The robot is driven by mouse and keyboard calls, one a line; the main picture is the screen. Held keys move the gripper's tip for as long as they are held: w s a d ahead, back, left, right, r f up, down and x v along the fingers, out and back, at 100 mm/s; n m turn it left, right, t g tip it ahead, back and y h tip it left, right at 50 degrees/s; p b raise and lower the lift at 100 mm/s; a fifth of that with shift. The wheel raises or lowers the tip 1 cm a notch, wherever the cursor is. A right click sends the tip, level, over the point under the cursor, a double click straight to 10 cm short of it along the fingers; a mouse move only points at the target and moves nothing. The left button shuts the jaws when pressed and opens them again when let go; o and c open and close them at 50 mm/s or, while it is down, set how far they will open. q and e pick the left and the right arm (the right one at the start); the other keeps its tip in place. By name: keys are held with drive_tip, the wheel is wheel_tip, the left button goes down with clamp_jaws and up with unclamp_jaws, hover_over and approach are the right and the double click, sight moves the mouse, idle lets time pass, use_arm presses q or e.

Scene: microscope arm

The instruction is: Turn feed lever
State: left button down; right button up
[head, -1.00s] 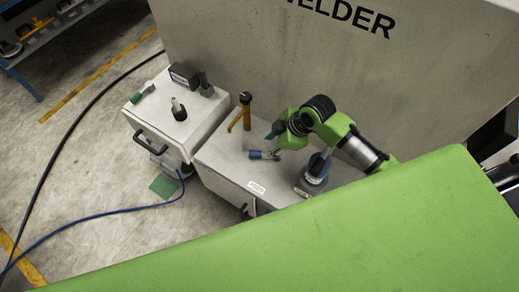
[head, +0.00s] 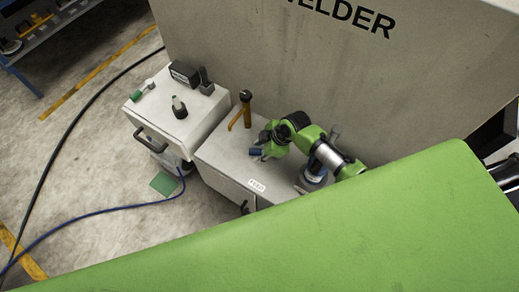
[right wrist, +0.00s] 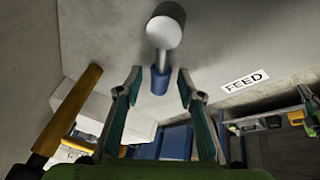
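The feed lever has a grey metal hub (right wrist: 165,25) and a blue grip (right wrist: 160,80) in the right wrist view. In the head view its blue grip (head: 256,152) shows on the grey cabinet top (head: 222,158), beside my right gripper (head: 266,141). In the wrist view my right gripper (right wrist: 160,74) is open, with a finger on each side of the grip's end and visible gaps. A white FEED label (right wrist: 245,82) lies to the right of the lever. My left gripper is not in view.
A yellow-orange post (head: 247,114) with a dark top stands behind the lever, near my gripper. A blue-and-grey object (head: 313,177) stands to the right. A white drawer unit (head: 160,118) holds small items at left. The tall WELDER panel (head: 330,75) rises behind.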

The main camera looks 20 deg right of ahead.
sight(259, 166)
clamp_jaws()
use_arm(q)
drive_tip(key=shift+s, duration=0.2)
